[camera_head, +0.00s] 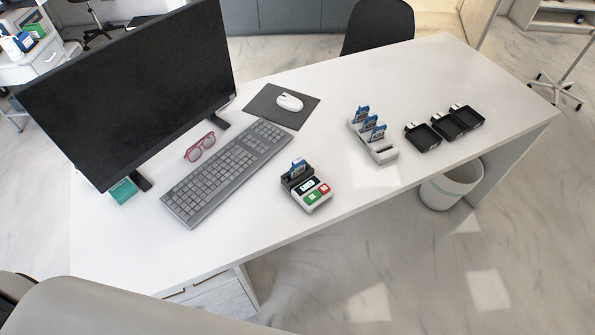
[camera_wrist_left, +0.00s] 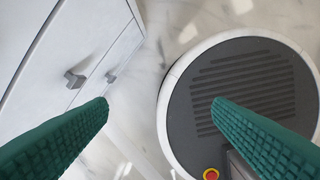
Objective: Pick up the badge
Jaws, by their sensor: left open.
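In the head view a blue and white badge (camera_head: 298,169) stands upright in a small grey device (camera_head: 317,201) with a screen and green and red buttons, near the desk's front edge. Several similar blue badges (camera_head: 370,124) stand in a pale slotted rack (camera_head: 382,156) to the right. My left gripper (camera_wrist_left: 160,108) shows only in the left wrist view. Its two green fingers are wide apart with nothing between them. They are beside the drawer fronts and above the floor, away from the badges. My right gripper is in neither view.
The white desk (camera_head: 250,215) also bears a monitor (camera_head: 135,85), a keyboard (camera_head: 225,172), red glasses (camera_head: 199,147), a mouse (camera_head: 289,102) on a dark mat and black trays (camera_head: 448,125). Drawers with handles (camera_wrist_left: 75,79) are close to the left finger. The desk's front strip is clear.

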